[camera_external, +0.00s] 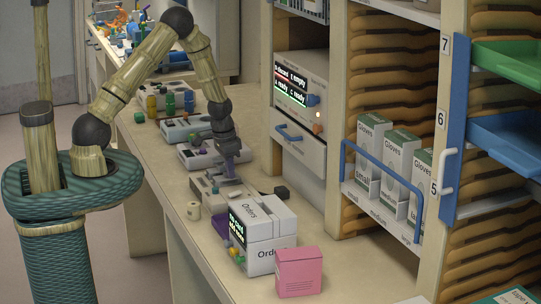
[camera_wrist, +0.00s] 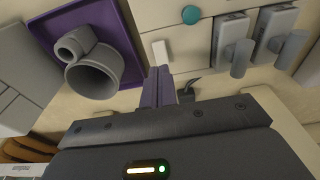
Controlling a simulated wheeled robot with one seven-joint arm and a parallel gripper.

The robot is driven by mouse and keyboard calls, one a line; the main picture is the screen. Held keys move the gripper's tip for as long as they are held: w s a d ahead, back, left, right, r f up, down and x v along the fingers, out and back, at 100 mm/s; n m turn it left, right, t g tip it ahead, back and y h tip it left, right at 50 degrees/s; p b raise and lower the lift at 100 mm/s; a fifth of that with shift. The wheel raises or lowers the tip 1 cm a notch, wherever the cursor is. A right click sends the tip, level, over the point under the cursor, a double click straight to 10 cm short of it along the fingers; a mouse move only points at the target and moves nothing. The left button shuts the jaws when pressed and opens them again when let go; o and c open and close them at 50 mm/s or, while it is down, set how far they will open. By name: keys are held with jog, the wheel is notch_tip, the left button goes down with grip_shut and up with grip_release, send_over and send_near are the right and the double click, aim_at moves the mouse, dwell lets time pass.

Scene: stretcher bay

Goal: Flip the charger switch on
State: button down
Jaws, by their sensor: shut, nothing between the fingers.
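My gripper (camera_external: 229,170) points down over a pale device (camera_external: 212,192) on the counter, its purple fingers together and empty. In the wrist view the shut fingers (camera_wrist: 159,85) end just below a small white rectangular piece (camera_wrist: 161,54) on a cream panel, which may be the switch. Whether they touch it I cannot tell. A round teal button (camera_wrist: 190,14) is on the same panel. To its right are two grey units (camera_wrist: 232,38) with lever-like parts. No label shows which device is the charger, and the switch's position is unclear.
A purple tray (camera_wrist: 118,30) with a grey round holder (camera_wrist: 95,72) lies left of the fingers in the wrist view. An "Orders" box (camera_external: 262,228) and a pink box (camera_external: 299,272) stand nearer on the counter. More devices (camera_external: 187,129) line the counter behind my gripper.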

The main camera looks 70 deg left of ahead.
aim_at(239, 191)
notch_tip(239, 191, up, 8)
jog(key=s+b, duration=0.1)
jog(key=b, duration=0.1)
jog(key=shift+s+r, duration=0.15)
jog(key=shift+r, duration=0.05)
jog(key=shift+f+b, duration=0.15)
jog(key=shift+b, duration=0.5)
jog(key=shift+w+r+t+b, duration=0.3)
jog(key=shift+t+b, duration=0.1)
jog(key=shift+b, duration=1.05)
jog(key=shift+f, duration=0.15)
jog(key=p+x, duration=0.4)
jog(key=x, duration=0.9)
jog(key=shift+w+f, duration=0.1)
jog(key=shift+f, duration=0.3)
